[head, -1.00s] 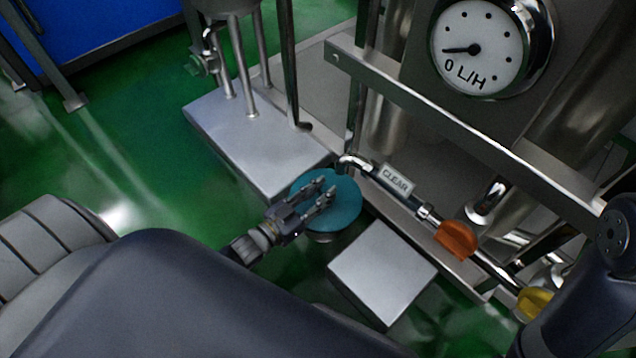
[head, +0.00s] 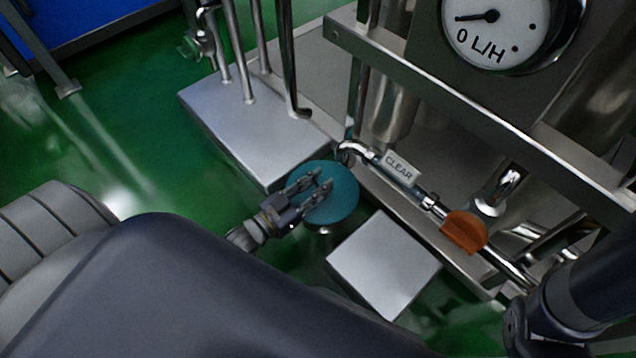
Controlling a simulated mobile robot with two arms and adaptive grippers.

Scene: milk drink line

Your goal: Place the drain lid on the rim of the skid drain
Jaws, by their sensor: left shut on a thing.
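The drain lid, a flat round teal disc (head: 345,204), is in the middle of the head view, beside the pipe outlet with the CLEAR tag. My left gripper (head: 322,187) reaches over the disc from the lower left and is shut on it; the grip itself is hard to make out. A small part of a silvery round piece, apparently the skid drain (head: 320,230), shows under the disc's near edge. The disc hides the rest of it, so I cannot tell whether the two touch. My right gripper is out of view; only part of that arm shows at lower right.
A grey metal block (head: 258,135) stands behind the disc and a smaller one (head: 383,263) in front. The bent outlet pipe (head: 352,150) is close by on the right. An orange valve handle (head: 463,232) and skid frame rail (head: 450,98) lie further right. Green floor is open at left.

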